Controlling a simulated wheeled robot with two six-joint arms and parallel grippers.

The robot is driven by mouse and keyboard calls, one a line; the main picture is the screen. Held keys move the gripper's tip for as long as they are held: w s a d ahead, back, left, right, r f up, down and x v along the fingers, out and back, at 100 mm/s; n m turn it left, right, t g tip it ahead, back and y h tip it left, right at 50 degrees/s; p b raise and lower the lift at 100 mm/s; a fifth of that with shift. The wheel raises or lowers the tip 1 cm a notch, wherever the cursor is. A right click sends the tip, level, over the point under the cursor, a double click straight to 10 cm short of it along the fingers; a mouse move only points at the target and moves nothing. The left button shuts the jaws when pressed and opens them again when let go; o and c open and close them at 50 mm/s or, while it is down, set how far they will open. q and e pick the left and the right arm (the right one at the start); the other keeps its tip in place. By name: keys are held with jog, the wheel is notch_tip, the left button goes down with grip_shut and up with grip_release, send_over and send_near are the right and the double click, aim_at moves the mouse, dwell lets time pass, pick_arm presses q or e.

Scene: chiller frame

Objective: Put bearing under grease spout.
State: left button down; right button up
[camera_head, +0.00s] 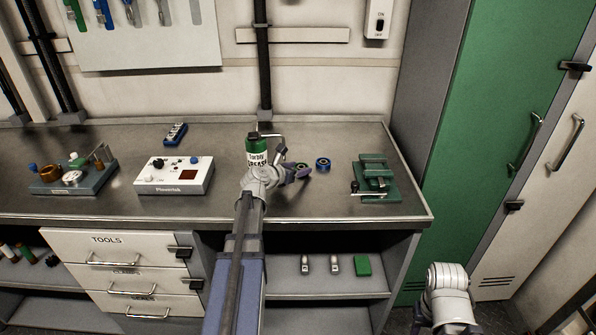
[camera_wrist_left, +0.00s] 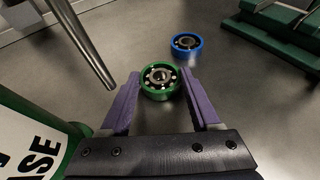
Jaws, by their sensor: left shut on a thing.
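A ring bearing with a green outer band sits between the purple fingers of my left gripper (camera_head: 296,172). The green bearing (camera_wrist_left: 160,93) shows clearly in the left wrist view, with my left gripper (camera_wrist_left: 160,98) shut on it. In the head view the green bearing (camera_head: 303,167) is partly hidden by the fingers. The grease can (camera_head: 257,152), green and white, stands just left of the gripper. Its bent metal spout (camera_head: 279,143) also shows in the left wrist view (camera_wrist_left: 80,40), its tip left of the bearing and close to the left finger. My right gripper is out of view.
A blue bearing (camera_head: 323,164) lies on the bench beyond the green one. A green vise-like fixture (camera_head: 375,182) stands at the right. A white control box (camera_head: 175,176) and a fixture board (camera_head: 73,180) are at the left.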

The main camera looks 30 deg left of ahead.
pick_arm(q)
jog(key=shift+f, duration=0.2)
jog(key=shift+c, duration=0.6)
grip_release()
jog(key=shift+s+r, duration=0.3)
jog(key=shift+r, duration=0.1)
jog(key=p+v, duration=0.4)
jog(key=v, duration=0.6)
jog(key=shift+s+r, duration=0.15)
jog(key=shift+s+r+p, duration=0.15)
jog(key=shift+s+p, duration=0.15)
jog(key=shift+s, duration=0.15)
